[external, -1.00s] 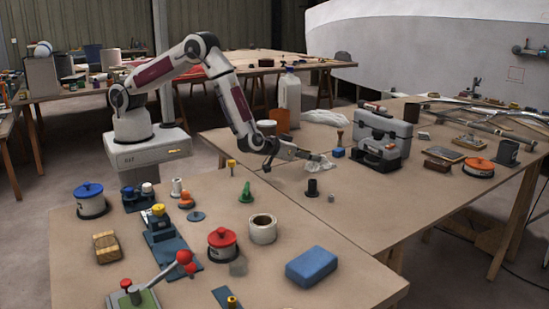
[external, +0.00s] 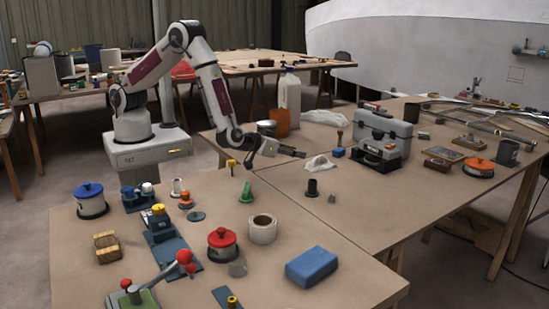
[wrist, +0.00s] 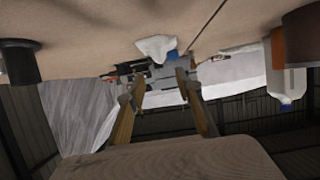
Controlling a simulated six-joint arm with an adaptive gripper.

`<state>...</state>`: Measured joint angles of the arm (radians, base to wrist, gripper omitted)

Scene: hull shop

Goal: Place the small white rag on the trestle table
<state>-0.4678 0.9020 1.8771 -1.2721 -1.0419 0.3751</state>
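The small white rag (external: 320,164) lies crumpled on the trestle table (external: 400,212), left of a blue block. It also shows in the wrist view (wrist: 157,47), where the scene looks upside down, beyond my fingertips and beside something blue. My gripper (external: 301,154) is just left of the rag, a little above the table, and apart from it. In the wrist view my two fingers (wrist: 154,90) are spread with nothing between them.
A grey toolbox (external: 385,135) and blue block (external: 338,153) stand right of the rag. A black cup (external: 312,188) is in front. A white jug (external: 289,97) and orange container (external: 281,122) stand behind. Bare tabletop lies front right.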

